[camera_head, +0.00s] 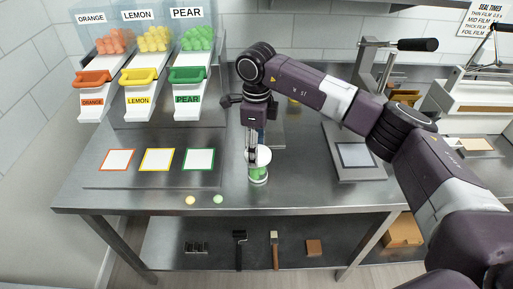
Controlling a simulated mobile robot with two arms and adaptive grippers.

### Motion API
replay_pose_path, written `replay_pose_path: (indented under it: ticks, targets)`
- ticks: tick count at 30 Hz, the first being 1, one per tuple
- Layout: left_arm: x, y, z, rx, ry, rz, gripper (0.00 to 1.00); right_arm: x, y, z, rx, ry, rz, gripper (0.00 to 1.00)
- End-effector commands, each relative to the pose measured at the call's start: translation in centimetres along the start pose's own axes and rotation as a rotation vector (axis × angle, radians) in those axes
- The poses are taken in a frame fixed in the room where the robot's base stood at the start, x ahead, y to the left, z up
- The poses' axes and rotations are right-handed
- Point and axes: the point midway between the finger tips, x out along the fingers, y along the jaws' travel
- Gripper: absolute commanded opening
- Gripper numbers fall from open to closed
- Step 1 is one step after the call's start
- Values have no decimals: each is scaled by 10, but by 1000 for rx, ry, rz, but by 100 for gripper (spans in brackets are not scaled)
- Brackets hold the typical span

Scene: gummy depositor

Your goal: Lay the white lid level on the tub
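A small tub (258,176) with a green band stands upright on the steel table, near its middle. The white lid (264,156) is at the tub's top and looks tilted rather than level. My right gripper (252,154) reaches down from above. Its fingers look close together on the lid's left side, and they hide part of the lid. Whether the lid's lower edge touches the tub's rim is too small to tell. My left gripper is not in view.
Orange, lemon and pear dispensers (138,80) stand at the back left, with three coloured-frame squares (157,159) before them. Two small discs (204,199) lie at the front edge. A lever press (355,155) stands to the right. The table's front right is clear.

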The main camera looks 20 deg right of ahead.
Motion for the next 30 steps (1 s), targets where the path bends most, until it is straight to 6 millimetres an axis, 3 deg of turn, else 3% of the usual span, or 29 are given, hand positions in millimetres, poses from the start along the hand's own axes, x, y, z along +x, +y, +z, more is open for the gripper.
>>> replay_pose_path:
  ticks: [24,25,30]
  targets:
    - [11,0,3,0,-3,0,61,13,0,0,0,-1,0,31]
    - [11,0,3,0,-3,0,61,13,0,0,0,-1,0,58]
    - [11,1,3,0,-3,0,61,13,0,0,0,0,0,76]
